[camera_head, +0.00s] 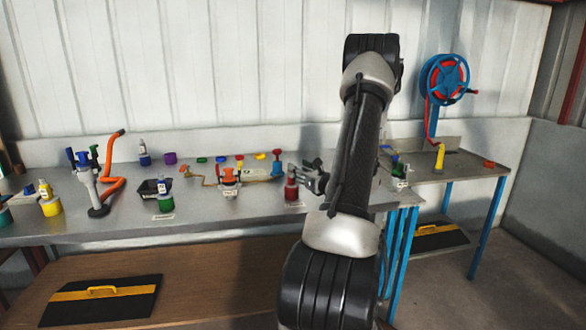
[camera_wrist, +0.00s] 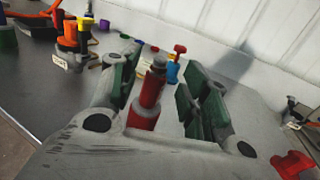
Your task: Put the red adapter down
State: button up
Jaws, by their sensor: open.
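The red adapter (camera_head: 291,191) stands upright on the metal bench, just left of my gripper in the head view, with a small white label in front of it. In the wrist view the red adapter (camera_wrist: 150,92), with a dark grey top, is between the two green-padded fingers. My gripper (camera_head: 305,175) is open around it; its fingers (camera_wrist: 158,95) are spread. A gap shows on the adapter's right side; contact on the left cannot be told. The adapter's base is partly hidden behind the gripper body in the wrist view.
Small coloured pieces lie along the bench's back. A second bench with a blue hose reel (camera_head: 445,79) stands right. Bare bench (camera_head: 235,205) lies left of the adapter.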

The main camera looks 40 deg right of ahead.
jog(key=s+a, duration=0.1)
jog(key=s, duration=0.5)
jog(key=w+a+r+n+g+y, duration=0.1)
jog(key=a+r+n+g+y, duration=0.3)
jog(key=a, duration=0.6)
jog(key=w+a+r+n+t+y, duration=0.1)
jog(key=a+r+n+y, duration=0.1)
jog(key=a+n+y, duration=0.55)
jog(key=s+a+r+n+g+y, duration=0.1)
jog(key=s+a+n+g, duration=0.3)
jog(key=a, duration=0.4)
jog(key=s+a+n+g, duration=0.3)
jog(key=a+n, duration=0.1)
jog(key=a, duration=0.3)
jog(key=s+a+n+g+h, duration=0.35)
jog(key=s+n+g, duration=0.25)
jog(key=s+n, duration=0.5)
jog(key=s+d+r+n+t+h, duration=0.2)
jog(key=s+d+r+n+h, duration=0.1)
jog(key=d+r+n+h, duration=0.2)
jog(key=shift+d+r+n+t+h, duration=0.35)
jog(key=shift+n+h, duration=0.25)
jog(key=shift+n, duration=0.55)
jog(key=shift+s, duration=0.1)
